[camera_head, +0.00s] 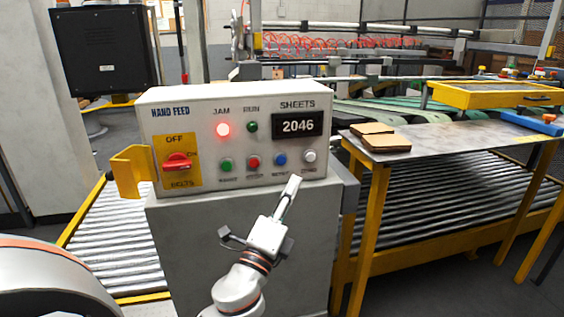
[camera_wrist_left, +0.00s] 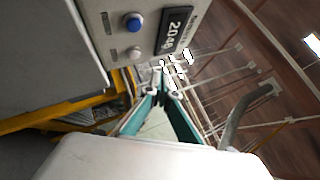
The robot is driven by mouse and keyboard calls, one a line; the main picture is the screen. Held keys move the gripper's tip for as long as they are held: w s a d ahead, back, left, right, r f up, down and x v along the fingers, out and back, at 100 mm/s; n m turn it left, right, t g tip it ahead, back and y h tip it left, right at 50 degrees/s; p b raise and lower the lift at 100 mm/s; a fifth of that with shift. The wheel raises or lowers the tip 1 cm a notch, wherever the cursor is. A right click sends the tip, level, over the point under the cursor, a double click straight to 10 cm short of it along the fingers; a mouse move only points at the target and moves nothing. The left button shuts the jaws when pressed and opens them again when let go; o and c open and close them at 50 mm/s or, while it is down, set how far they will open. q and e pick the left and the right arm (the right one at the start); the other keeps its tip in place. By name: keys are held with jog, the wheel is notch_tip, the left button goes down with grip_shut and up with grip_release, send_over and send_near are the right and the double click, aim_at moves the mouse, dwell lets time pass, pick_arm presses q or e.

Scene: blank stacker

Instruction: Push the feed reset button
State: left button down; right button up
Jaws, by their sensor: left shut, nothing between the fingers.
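The hand feed control box (camera_head: 237,181) has a row of push buttons on its face: a green one (camera_head: 226,165), a red one (camera_head: 253,163), a blue one (camera_head: 280,159) and a white one (camera_head: 310,156). The label under the blue button seems to read RESET, but it is small. My left gripper (camera_head: 294,183) is shut and empty, its tip just below the blue and white buttons. In the left wrist view the blue button (camera_wrist_left: 133,22) and white button (camera_wrist_left: 133,53) lie left of the closed fingers (camera_wrist_left: 160,88). I cannot tell whether the tip touches the panel. My right gripper is not in view.
A red JAM lamp (camera_head: 223,129) is lit; the display (camera_head: 297,124) reads 2046. A red knob (camera_head: 177,162) sits on a yellow plate, with a yellow bracket (camera_head: 131,172) at left. A table (camera_head: 440,139) with brown sheets (camera_head: 380,137) stands at right.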

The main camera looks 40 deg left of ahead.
aim_at(281, 160)
pick_arm(q)
jog(key=w+a, duration=0.2)
jog(key=a, duration=0.1)
jog(key=w+a, duration=0.3)
jog(key=shift+w+a, duration=0.25)
dwell(0.9)
dwell(0.6)
jog(key=shift+w+a, duration=0.25)
jog(key=shift+a, duration=0.05)
